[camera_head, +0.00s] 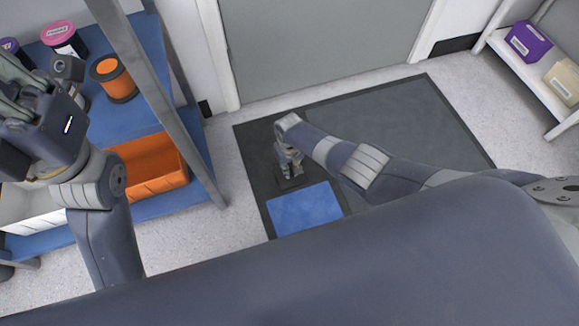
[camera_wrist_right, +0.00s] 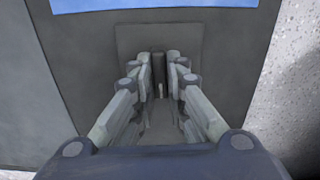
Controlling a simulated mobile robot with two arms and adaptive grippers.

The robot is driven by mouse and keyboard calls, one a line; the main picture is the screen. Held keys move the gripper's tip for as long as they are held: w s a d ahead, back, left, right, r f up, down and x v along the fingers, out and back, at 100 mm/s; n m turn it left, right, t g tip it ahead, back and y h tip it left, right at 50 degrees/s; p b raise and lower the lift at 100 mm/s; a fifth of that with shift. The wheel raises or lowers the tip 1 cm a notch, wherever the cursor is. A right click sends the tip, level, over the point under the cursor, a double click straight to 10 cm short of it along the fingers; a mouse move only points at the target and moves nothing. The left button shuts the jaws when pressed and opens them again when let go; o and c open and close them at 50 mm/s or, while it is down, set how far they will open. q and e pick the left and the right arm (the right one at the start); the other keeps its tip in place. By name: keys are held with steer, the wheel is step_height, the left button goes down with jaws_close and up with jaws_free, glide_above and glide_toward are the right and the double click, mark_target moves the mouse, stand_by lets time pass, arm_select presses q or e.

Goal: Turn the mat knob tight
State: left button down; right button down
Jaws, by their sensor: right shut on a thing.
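The dark grey mat (camera_head: 400,120) lies flat on the floor, with a blue patch (camera_head: 305,208) on it. My right arm reaches down to the mat's left part. My right gripper (camera_head: 290,168) is just above the blue patch, low over a small dark plate (camera_head: 292,185). In the right wrist view, my right gripper (camera_wrist_right: 160,75) is shut on a small dark upright knob (camera_wrist_right: 158,65) on a square grey plate (camera_wrist_right: 128,38). The fingers hide most of the knob. My left gripper (camera_head: 25,100) is raised at the left, and its fingertips are unclear.
A blue shelf unit (camera_head: 90,125) at the left holds an orange spool (camera_head: 113,78), a pink-labelled tub (camera_head: 63,38) and an orange bin (camera_head: 150,165). A white shelf (camera_head: 530,75) at the right carries a purple box (camera_head: 528,41) and a beige box (camera_head: 562,80). A grey door (camera_head: 310,40) stands behind the mat.

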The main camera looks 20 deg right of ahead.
stand_by(0.4)
steer(key=c, duration=1.6)
jaws_free()
steer(key=shift+r, duration=0.15)
step_height(320, 180, up, 12)
